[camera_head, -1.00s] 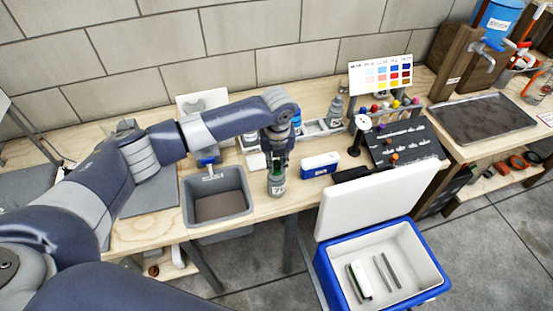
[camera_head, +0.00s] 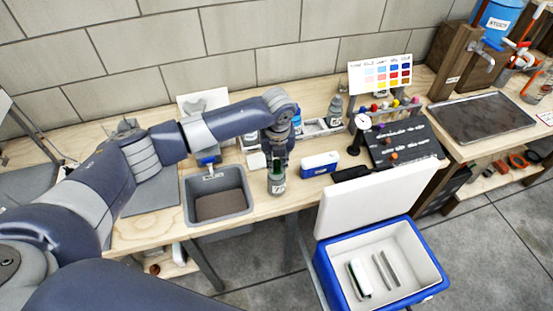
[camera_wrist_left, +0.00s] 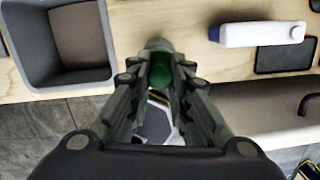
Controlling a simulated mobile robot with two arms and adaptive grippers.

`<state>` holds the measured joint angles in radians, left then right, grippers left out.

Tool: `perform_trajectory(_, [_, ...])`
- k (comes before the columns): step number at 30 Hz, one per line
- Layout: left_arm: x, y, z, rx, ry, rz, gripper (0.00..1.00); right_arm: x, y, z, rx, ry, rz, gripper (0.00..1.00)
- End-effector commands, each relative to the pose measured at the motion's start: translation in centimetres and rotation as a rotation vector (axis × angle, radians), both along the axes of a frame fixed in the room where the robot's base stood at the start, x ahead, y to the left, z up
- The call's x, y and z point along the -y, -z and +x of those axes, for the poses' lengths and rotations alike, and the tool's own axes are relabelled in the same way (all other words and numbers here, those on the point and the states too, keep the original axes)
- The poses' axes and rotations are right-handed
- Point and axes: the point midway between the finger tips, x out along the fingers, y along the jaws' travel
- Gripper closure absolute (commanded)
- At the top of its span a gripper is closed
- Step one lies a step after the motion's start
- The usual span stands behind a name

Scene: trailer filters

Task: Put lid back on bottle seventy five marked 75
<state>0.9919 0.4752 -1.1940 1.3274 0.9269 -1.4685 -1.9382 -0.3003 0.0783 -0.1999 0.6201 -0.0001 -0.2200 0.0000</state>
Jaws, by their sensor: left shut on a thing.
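A grey bottle (camera_head: 277,186) with a label stands upright near the front edge of the workbench, right of the grey bin. The label's number is too small to read with certainty. My left gripper (camera_head: 277,162) points down directly over the bottle's top. It is shut on a green lid, which shows between the fingers in the left wrist view (camera_wrist_left: 160,72). The lid is at the bottle's mouth; the fingers hide whether it is seated. My right gripper is not in view.
A grey bin (camera_head: 217,222) stands left of the bottle. A blue-and-white box (camera_head: 320,164) lies to its right. An open blue cooler (camera_head: 325,270) stands on the floor in front.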

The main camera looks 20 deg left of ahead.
Motion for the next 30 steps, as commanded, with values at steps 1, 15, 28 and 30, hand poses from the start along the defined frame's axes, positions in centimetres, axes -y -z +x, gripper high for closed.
perform_trajectory(1, [0.01,0.00,0.00,0.000,0.000,0.000,0.91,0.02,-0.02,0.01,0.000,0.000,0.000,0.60])
perform_trajectory(15, [0.03,0.02,-0.01,0.000,0.001,0.000,0.58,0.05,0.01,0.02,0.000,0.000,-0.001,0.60])
perform_trajectory(28, [0.02,0.02,-0.01,0.000,0.001,0.000,0.38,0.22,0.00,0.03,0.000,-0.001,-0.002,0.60])
perform_trajectory(30, [0.02,0.02,-0.01,0.000,0.001,0.000,0.38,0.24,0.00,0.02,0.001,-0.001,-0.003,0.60])
